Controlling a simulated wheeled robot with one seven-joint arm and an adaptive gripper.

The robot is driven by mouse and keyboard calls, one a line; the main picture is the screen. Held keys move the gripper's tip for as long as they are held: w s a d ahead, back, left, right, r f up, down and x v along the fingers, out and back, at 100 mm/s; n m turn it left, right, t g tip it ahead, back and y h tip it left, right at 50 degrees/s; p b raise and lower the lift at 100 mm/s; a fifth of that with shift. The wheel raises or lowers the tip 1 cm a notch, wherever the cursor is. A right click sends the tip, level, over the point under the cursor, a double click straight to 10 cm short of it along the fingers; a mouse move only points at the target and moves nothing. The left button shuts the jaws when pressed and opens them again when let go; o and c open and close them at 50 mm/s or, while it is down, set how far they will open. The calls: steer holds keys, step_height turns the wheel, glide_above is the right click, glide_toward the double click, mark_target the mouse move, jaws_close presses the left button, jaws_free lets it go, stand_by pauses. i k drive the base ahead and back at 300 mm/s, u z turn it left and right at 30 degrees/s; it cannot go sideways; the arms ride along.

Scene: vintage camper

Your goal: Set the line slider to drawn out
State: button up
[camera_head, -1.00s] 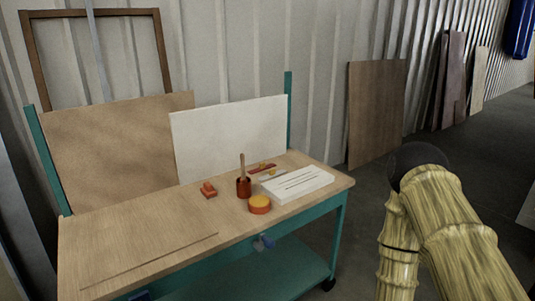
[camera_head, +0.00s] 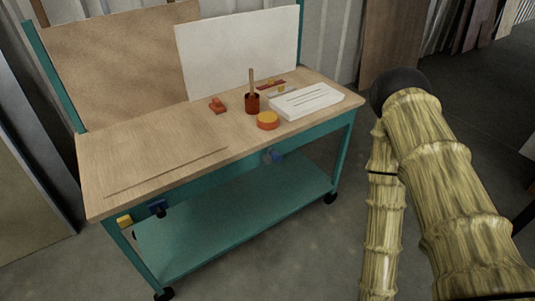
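No part is clearly marked as the line slider, and I cannot tell which one it is. A white box with dark slots (camera_head: 305,101) lies at the right end of the workbench top. Behind it is a small red strip with a yellow knob (camera_head: 270,84), and a pale piece with a yellowish spot (camera_head: 281,91) lies just in front of that. My gripper is not in view; only my arm links show at the right.
The wooden workbench (camera_head: 150,150) has a teal frame, lower shelf (camera_head: 240,220) and casters. On top are a dark red cup with a stick (camera_head: 252,103), an orange-yellow round tub (camera_head: 267,121) and a red-orange block (camera_head: 217,105). Grey floor is free in front.

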mark_target(158, 207)
steer(key=z, duration=0.9)
steer(key=k, duration=0.7)
steer(key=u, duration=1.5)
